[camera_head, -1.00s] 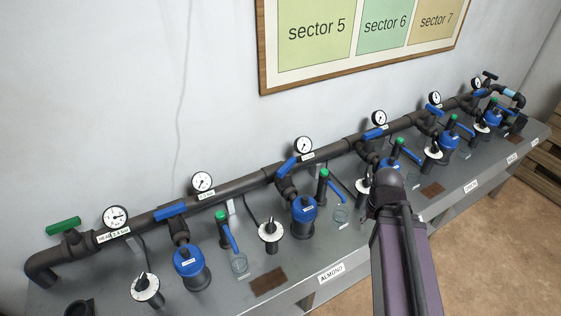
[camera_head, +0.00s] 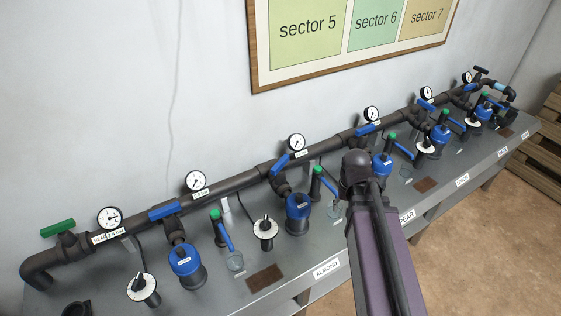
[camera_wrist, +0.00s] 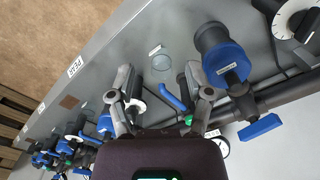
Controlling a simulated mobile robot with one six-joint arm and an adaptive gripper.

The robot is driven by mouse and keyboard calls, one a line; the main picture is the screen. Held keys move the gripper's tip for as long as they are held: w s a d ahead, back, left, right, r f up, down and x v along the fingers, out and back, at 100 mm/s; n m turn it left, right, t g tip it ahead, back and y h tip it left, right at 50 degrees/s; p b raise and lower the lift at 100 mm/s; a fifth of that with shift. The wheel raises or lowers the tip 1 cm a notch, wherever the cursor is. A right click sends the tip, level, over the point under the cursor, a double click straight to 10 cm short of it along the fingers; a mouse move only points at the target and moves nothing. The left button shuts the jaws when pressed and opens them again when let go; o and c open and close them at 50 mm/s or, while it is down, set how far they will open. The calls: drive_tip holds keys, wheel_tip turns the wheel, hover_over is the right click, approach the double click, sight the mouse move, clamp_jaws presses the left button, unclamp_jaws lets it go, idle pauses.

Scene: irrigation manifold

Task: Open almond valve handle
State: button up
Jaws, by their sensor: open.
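The ALMOND label (camera_head: 327,268) is on the bench's front edge. Behind it stand a blue-capped filter (camera_head: 298,208) and a green-topped tap with a slanting blue lever (camera_head: 329,191). A blue handle (camera_head: 279,165) sits on the main pipe, turned at an angle to it. In the wrist view my open gripper (camera_wrist: 163,92) points down at the bench, with the tap's blue lever (camera_wrist: 172,98) and green top (camera_wrist: 187,119) between its fingers in the picture. I cannot tell any contact. The pipe handle (camera_wrist: 260,127) is right of the fingers. In the head view my arm hides the gripper.
The black pipe (camera_head: 225,192) runs along the wall with several gauges (camera_head: 296,143) and blue handles. A white dial (camera_head: 265,228) stands left of the filter. A clear cup (camera_wrist: 162,62) is near the lever. The PEAR label (camera_wrist: 75,68) marks the neighbouring station.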

drive_tip(key=w+a+r+m+p, duration=0.1)
drive_tip(key=w+a+r+p, duration=0.2)
drive_tip(key=w+a, duration=0.3)
drive_tip(key=w+a+r+m+p, duration=0.2)
drive_tip(key=w+a+r, duration=0.15)
drive_tip(key=w, duration=0.45)
wheel_tip(320, 180, up, 3)
drive_tip(key=m+p, duration=0.2)
drive_tip(key=p, duration=0.2)
hover_over(280, 162)
drive_tip(key=shift+f, duration=0.15)
drive_tip(key=shift+f+b, duration=0.15)
drive_tip(key=shift+b, duration=0.15)
wheel_tip(280, 162, down, 14)
drive_tip(key=b, duration=1.3)
drive_tip(key=shift+r, duration=0.25)
drive_tip(key=shift+b, duration=0.3)
clamp_jaws()
